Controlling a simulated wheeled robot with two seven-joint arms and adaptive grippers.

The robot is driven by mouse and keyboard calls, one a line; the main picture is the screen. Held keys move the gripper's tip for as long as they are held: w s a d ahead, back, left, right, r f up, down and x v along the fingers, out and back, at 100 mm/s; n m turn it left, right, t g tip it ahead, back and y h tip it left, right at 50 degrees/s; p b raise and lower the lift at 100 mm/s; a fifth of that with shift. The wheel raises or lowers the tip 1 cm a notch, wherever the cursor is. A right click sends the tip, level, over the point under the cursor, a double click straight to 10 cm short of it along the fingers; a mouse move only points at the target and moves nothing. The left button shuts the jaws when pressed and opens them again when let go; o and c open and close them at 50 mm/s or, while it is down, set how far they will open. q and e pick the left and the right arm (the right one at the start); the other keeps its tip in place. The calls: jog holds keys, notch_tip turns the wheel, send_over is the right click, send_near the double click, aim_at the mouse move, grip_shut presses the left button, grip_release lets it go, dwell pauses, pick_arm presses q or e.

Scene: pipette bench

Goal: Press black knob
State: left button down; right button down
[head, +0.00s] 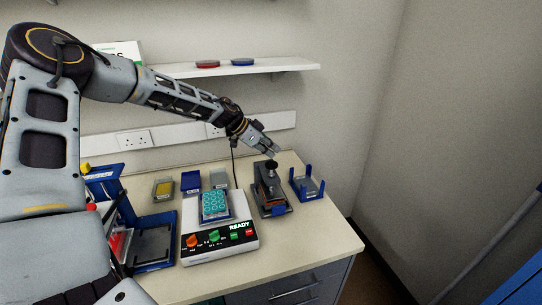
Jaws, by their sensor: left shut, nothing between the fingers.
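The black knob (271,165) tops a dark press-like device (268,190) on the bench, right of the white instrument. My left gripper (274,153) reaches in from the upper left, with its shut, empty fingertips just above the knob. I cannot tell whether the fingertips touch it. My right gripper is not in view.
A white instrument (220,250) with a "READY" display carries a teal well plate (215,205). A blue holder (308,184) stands right of the device. Small blue and yellow boxes lie behind the instrument. A shelf (285,66) hangs above. The bench front right is clear.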

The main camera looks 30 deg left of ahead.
aim_at(272, 169)
pick_arm(q)
notch_tip(272, 169, down, 2)
jog(key=shift+f, duration=0.3)
jog(key=shift+f, duration=0.1)
dwell(0.4)
